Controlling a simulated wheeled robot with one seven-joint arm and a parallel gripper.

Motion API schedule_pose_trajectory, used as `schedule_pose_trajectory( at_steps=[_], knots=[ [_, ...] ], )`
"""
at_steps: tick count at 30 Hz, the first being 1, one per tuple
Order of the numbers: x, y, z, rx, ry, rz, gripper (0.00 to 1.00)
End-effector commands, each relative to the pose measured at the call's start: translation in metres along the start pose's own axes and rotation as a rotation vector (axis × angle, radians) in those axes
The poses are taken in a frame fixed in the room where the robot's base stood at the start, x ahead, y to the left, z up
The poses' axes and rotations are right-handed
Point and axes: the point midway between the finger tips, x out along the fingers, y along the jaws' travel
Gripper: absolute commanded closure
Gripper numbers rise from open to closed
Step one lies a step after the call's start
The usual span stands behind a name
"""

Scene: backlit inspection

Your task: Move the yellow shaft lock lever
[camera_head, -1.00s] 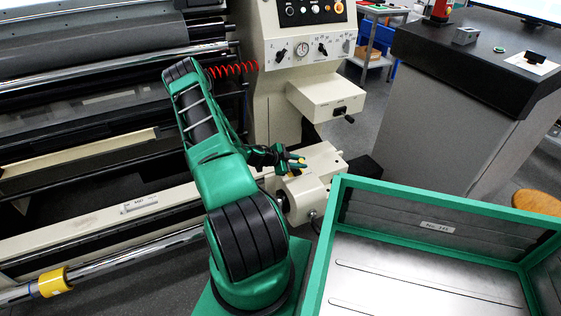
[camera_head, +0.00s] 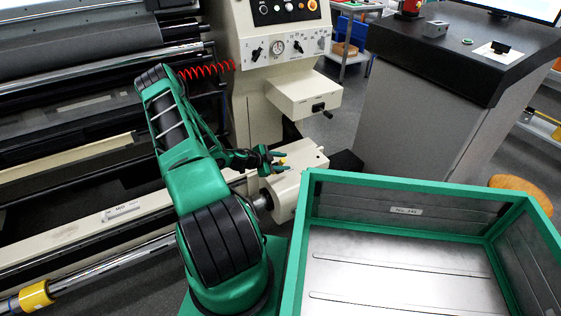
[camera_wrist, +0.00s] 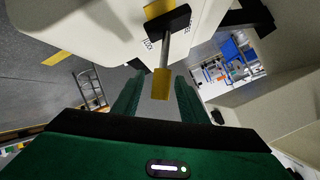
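The yellow shaft lock lever (camera_wrist: 161,84) shows in the wrist view as a yellow grip on a thin steel rod. The rod comes from a black hub (camera_wrist: 168,23) on the cream shaft housing (camera_wrist: 95,25). My gripper (camera_wrist: 158,88) is open, its two green fingers on either side of the yellow grip, with a gap visible at each side. In the head view my gripper (camera_head: 285,161) is at the top left of the cream housing (camera_head: 300,178), and only a small bit of the yellow lever (camera_head: 281,161) shows between the fingers.
A green-rimmed metal crate (camera_head: 400,180) stands close to the right of the housing. A cream box with a black crank (camera_head: 305,95) juts out above it. A dark-topped grey cabinet (camera_head: 410,110) stands behind the crate. A long shaft with a yellow collar (camera_head: 36,296) lies at left.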

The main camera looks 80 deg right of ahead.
Motion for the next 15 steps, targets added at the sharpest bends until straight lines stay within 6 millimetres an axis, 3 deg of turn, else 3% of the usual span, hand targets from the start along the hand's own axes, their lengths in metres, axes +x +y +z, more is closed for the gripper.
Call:
schedule_pose_trajectory(
  at_steps=[8,15],
  knots=[
    [-0.003,0.000,0.001,-0.001,-0.002,0.000,0.61],
    [-0.033,-0.001,0.002,-0.002,-0.003,-0.001,0.61]
  ],
)
